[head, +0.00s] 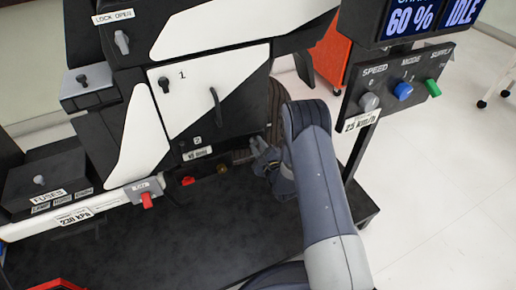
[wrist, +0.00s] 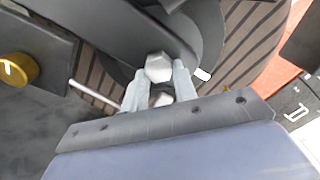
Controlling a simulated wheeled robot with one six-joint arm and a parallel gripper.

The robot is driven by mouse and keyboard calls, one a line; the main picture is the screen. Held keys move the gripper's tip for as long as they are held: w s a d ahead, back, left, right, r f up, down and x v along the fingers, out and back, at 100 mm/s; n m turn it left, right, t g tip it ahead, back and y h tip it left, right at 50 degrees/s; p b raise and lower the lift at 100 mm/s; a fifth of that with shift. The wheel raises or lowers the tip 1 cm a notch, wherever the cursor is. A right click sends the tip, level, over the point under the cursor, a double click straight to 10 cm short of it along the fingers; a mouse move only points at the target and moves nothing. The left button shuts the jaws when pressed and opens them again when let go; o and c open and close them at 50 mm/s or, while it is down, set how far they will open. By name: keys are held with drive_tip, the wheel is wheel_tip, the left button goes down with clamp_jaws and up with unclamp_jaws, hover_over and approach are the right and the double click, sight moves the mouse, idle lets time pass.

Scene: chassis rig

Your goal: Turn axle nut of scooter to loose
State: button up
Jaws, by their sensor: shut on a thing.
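The axle nut (wrist: 158,66) is a pale grey hex head at the wheel hub in the wrist view. My gripper (wrist: 159,78) has one finger on each side of it and is shut on it. A white mark (wrist: 202,74) sits on the dark hub part just right of the fingers. In the head view my gripper (head: 264,158) reaches the lower part of the striped wheel (head: 276,100), right of the scooter's black-and-white body (head: 212,90). The nut is hidden there by my gripper and arm.
A thin pale rod (wrist: 94,95) lies left of the fingers, and a gold knob (wrist: 18,70) is farther left. In the head view a control post with SPEED, MODE and SUPPLY knobs (head: 402,91) stands to the right. The black bench top (head: 220,230) is clear in front.

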drive_tip(key=n+b, duration=0.3)
drive_tip(key=n, duration=0.2)
drive_tip(key=shift+n+b, duration=0.3)
drive_tip(key=shift+b, duration=0.1)
drive_tip(key=n+b, duration=0.2)
drive_tip(key=n, duration=0.2)
drive_tip(key=shift+r, duration=0.15)
drive_tip(key=n, duration=0.5)
drive_tip(key=shift+r+n, duration=0.2)
drive_tip(key=shift+n, duration=0.2)
drive_tip(key=shift+r+n, duration=0.1)
drive_tip(key=shift+n, duration=2.5)
drive_tip(key=shift+a, duration=0.1)
drive_tip(key=o, duration=1)
